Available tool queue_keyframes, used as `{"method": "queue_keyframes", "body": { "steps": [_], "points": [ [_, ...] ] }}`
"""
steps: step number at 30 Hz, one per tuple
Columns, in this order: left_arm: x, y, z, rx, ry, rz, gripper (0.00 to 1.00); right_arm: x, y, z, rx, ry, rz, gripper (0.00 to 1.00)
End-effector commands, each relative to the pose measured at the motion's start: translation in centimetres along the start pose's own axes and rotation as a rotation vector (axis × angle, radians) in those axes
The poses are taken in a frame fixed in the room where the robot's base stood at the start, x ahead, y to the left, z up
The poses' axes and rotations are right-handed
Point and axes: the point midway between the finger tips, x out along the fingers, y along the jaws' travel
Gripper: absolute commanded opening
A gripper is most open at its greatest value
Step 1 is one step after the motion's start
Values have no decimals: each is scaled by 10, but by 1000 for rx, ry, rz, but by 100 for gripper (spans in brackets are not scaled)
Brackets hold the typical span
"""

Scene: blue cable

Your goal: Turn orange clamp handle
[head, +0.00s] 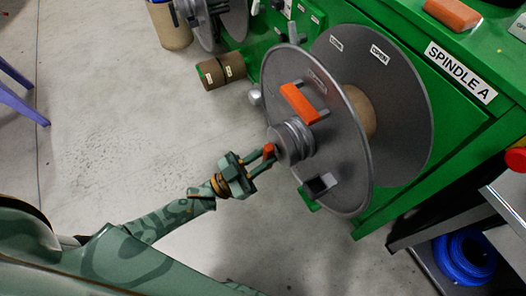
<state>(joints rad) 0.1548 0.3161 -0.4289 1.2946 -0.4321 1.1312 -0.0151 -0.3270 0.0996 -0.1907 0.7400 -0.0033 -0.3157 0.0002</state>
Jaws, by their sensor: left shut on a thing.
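A grey reel (348,140) is mounted on the side of the green machine (445,125), with a ribbed grey hub clamp (292,142) at its centre. A small orange handle (268,151) sticks out from the near side of the clamp. My left gripper (266,159) reaches it from the lower left and is shut on it; the fingers partly hide it. A larger orange grip (299,103) is fixed to the reel's face, above the hub and apart from my gripper. My right gripper is not in view.
The "SPINDLE A" label (461,72) is on the machine's upper edge. A blue cable coil (465,257) lies on a shelf at lower right. Grey floor (110,110) is open on the left.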

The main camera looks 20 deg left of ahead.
Motion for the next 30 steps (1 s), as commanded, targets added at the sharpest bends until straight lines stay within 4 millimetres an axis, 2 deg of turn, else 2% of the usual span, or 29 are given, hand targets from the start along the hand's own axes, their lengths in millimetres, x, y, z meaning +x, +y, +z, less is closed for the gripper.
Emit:
{"method": "queue_keyframes", "body": {
  "steps": [8, 22, 23, 24, 25, 30],
  "points": [
    [-2, 2, 1, -67, -5, -28, 0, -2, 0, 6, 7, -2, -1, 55],
    [-2, 2, 2, -81, -5, -33, 0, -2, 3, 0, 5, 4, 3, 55],
    [-2, 2, 2, -81, -5, -33, 28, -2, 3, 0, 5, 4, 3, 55],
    [-2, 2, 2, -81, -4, -33, 39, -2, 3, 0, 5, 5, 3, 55],
    [-2, 2, 1, -80, -4, -33, 42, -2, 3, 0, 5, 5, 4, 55],
    [-1, 2, 1, -78, -2, -32, 42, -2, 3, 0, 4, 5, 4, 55]
  ]
}}
